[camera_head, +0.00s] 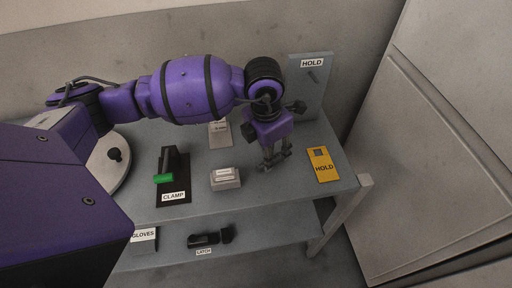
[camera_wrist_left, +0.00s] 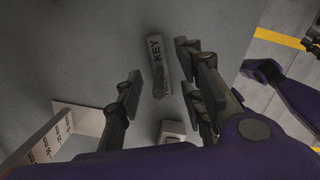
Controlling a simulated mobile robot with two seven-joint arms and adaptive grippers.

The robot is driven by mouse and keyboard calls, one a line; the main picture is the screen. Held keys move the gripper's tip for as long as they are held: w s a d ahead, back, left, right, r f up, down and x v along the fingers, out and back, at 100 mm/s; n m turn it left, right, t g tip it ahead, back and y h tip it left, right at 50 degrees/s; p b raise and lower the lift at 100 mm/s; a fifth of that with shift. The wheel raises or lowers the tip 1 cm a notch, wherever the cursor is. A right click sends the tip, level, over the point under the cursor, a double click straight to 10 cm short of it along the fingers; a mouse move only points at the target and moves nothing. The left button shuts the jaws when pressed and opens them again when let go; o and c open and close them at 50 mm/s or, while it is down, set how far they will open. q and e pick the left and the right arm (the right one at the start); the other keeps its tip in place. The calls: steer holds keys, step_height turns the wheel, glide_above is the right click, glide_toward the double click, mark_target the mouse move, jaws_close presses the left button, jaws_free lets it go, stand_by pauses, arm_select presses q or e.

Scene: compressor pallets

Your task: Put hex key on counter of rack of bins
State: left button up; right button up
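My left gripper (camera_head: 274,162) reaches in from the left over the grey counter (camera_head: 295,190) and points down. In the left wrist view (camera_wrist_left: 165,92) its dark fingers stand apart. In the head view the gripper hides this spot. My right gripper is not in the head view; a dark jointed part (camera_wrist_left: 312,40) at the wrist view's right edge may belong to it.
A clamp (camera_head: 171,161) on a black base and a white labelled block (camera_head: 225,178) stand left of the gripper. An upright HOLD panel (camera_head: 311,95) stands behind. A lower shelf (camera_head: 270,230) holds a dark latch (camera_head: 211,238).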

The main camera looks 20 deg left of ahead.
arm_select(q)
step_height(320, 180, up, 10)
steer(key=shift+s+a, duration=0.25)
steer(key=shift+s, duration=0.2)
